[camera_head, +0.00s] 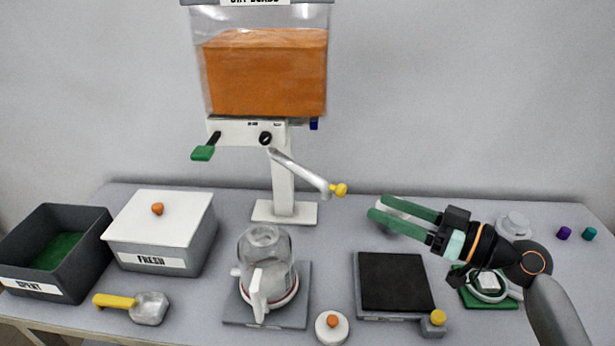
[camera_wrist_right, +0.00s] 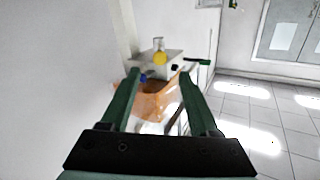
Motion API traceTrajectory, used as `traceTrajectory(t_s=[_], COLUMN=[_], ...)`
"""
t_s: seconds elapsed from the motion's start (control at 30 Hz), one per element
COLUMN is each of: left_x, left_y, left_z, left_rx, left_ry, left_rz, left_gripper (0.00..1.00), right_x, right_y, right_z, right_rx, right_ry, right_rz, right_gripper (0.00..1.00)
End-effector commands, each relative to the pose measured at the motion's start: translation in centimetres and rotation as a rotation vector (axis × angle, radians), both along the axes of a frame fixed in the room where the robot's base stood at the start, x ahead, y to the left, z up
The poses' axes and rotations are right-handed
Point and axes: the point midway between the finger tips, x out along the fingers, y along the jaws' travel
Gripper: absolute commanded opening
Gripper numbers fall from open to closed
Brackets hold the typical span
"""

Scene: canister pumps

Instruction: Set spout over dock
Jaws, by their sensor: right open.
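The silver spout (camera_head: 300,173) slopes down to the right from the white control head (camera_head: 243,132) below the canister. Its yellow knob (camera_head: 339,190) is at the outer end; a yellow knob also shows in the right wrist view (camera_wrist_right: 160,58). A glass jug (camera_head: 266,262) stands on a grey plate (camera_head: 235,311) below and left of the spout's end. A black-topped pad (camera_head: 395,281) lies to the right; I cannot tell which is the dock. My right gripper (camera_head: 378,207) is open and empty, right of the yellow knob and apart from it. My left gripper is out of view.
The canister (camera_head: 264,72) holds orange material; a green lever (camera_head: 203,153) sticks out left. A FRESH box (camera_head: 160,219), a SPENT bin (camera_head: 50,240) and a scoop (camera_head: 150,308) are left. A small lid (camera_head: 332,328) lies in front. Space around the right gripper's tips looks clear.

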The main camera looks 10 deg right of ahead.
Motion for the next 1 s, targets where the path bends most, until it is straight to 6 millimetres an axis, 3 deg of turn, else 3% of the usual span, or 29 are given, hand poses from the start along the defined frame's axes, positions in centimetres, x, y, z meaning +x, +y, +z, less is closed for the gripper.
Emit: traceTrajectory(t_s=[0.27, 0.7, 1.0], left_x=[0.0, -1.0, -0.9], left_y=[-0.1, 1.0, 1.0], left_z=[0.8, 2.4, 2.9], left_rx=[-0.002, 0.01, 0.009], left_ry=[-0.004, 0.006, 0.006], left_rz=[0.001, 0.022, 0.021], left_gripper=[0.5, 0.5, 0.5], right_x=[1.5, 7.5, 9.0], right_y=[1.3, 7.3, 8.7], right_z=[0.4, 0.4, 0.1], right_rx=[0.006, 0.004, 0.001], right_ry=[-0.003, -0.002, -0.001], right_rz=[0.001, 0.001, 0.0], right_gripper=[0.62, 0.62, 0.62])
